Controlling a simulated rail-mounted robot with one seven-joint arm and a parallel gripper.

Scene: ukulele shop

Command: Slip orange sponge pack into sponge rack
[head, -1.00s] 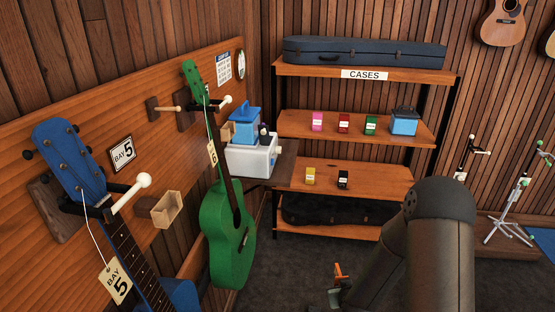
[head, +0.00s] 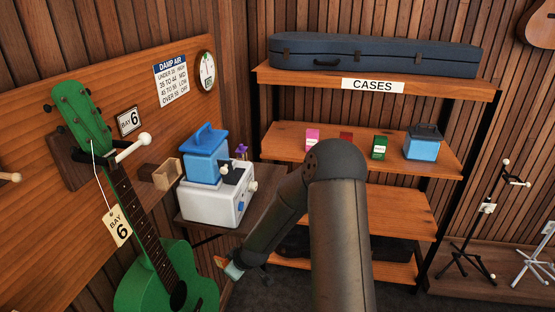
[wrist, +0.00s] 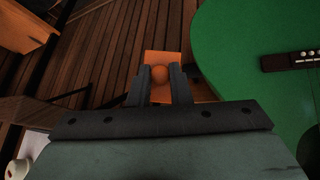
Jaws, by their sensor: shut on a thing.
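The orange sponge pack (wrist: 165,57) is between the two dark fingers of my gripper (wrist: 161,72) in the wrist view, with a round orange part facing me. My gripper is shut on it. In the head view, the orange pack (head: 220,262) shows small at the end of my arm, just right of the green ukulele's body and low in front of the side table. A small open wooden box (head: 168,174), apparently the sponge rack, is fixed to the wall panel right of the green ukulele's neck. The pack is apart from it, lower and to the right.
The green ukulele (head: 170,285) hangs at left by the Bay 6 sign (head: 129,121). A white device (head: 213,205) with a blue container (head: 205,155) stands right of the box. Shelves (head: 400,205) with small packs stand behind my arm, which hides part of them.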

